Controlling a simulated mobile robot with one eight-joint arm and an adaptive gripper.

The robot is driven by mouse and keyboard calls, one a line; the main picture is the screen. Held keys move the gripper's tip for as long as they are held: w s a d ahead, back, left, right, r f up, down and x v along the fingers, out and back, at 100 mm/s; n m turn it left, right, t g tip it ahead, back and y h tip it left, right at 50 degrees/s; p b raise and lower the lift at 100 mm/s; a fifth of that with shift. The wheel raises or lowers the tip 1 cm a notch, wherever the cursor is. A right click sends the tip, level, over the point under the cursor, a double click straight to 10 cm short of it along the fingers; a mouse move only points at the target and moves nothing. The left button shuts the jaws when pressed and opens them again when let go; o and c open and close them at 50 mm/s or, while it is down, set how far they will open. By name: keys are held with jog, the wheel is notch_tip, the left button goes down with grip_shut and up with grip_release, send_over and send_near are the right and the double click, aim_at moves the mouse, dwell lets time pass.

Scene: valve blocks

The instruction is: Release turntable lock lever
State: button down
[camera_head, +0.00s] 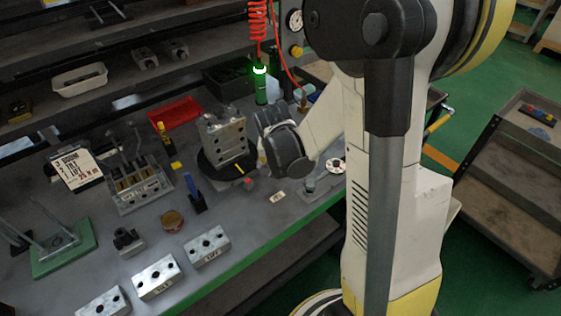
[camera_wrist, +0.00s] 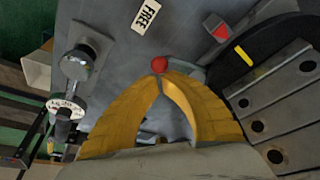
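The black round turntable (camera_head: 208,171) stands on the bench with a metal valve block (camera_head: 226,137) on it; its dark edge and yellow mark show in the wrist view (camera_wrist: 243,56). The lock lever's red knob (camera_head: 248,184) is beside the turntable's near edge, and shows in the wrist view (camera_wrist: 160,64). A white FREE label (camera_wrist: 147,15) lies on the bench beyond it, also in the head view (camera_head: 277,197). My gripper (camera_wrist: 160,76) has its yellow fingertips together right at the knob, apparently touching it. Most of the lever is hidden. In the head view my wrist hides the fingers.
A red marker (camera_wrist: 217,27) lies near the turntable. A metal post fitting (camera_wrist: 78,63) with a round tag is left in the wrist view. Metal blocks (camera_head: 206,247), a blue-handled tool (camera_head: 194,190) and a red tray (camera_head: 175,112) are on the bench. A green tool hangs (camera_head: 260,86).

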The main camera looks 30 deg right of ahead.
jog(key=shift+s+a, duration=0.4)
jog(key=shift+a, duration=0.2)
jog(key=shift+w, duration=0.1)
jog(key=shift+w+d+r, duration=0.15)
jog(key=shift+w+d, duration=0.05)
jog(key=shift+d, duration=0.05)
jog(key=shift+w+d+r, duration=0.15)
jog(key=shift+w+d, duration=0.35)
jog(key=shift+d, duration=0.1)
jog(key=shift+w+d+r, duration=0.15)
jog(key=shift+w+d, duration=0.35)
jog(key=shift+d, duration=0.05)
jog(key=p+v, duration=0.4)
jog(key=v, duration=0.6)
jog(key=shift+w+a+p, duration=0.2)
jog(key=shift+p, duration=0.2)
